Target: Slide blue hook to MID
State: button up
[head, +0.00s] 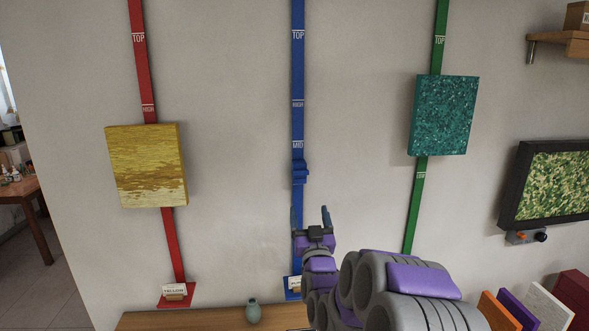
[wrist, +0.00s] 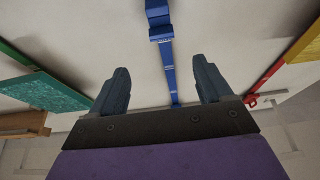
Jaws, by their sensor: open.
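The blue hook (head: 300,172) sits on the vertical blue rail (head: 298,70) on the wall, a little below the rail's MID mark (head: 297,144). In the wrist view a wider blue piece that looks like the hook (wrist: 159,22) shows at the top centre, beyond the fingers. My gripper (head: 310,212) is open and empty, below the hook and apart from it in the head view. Its two fingers (wrist: 160,80) stand to either side of the rail line in the wrist view. The lower rail is partly hidden by my gripper.
A yellow panel (head: 147,165) hangs on the red rail (head: 139,70) at left. A teal panel (head: 444,115) hangs on the green rail (head: 421,185) at right. Below are a wooden surface (head: 190,318) with a small vase (head: 253,311). Wall beside the blue rail is bare.

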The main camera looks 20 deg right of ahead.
aim_at(301, 175)
jog(key=x, duration=1.7)
jog(key=shift+b, duration=0.4)
jog(key=shift+w, duration=0.1)
jog(key=shift+c, duration=0.2)
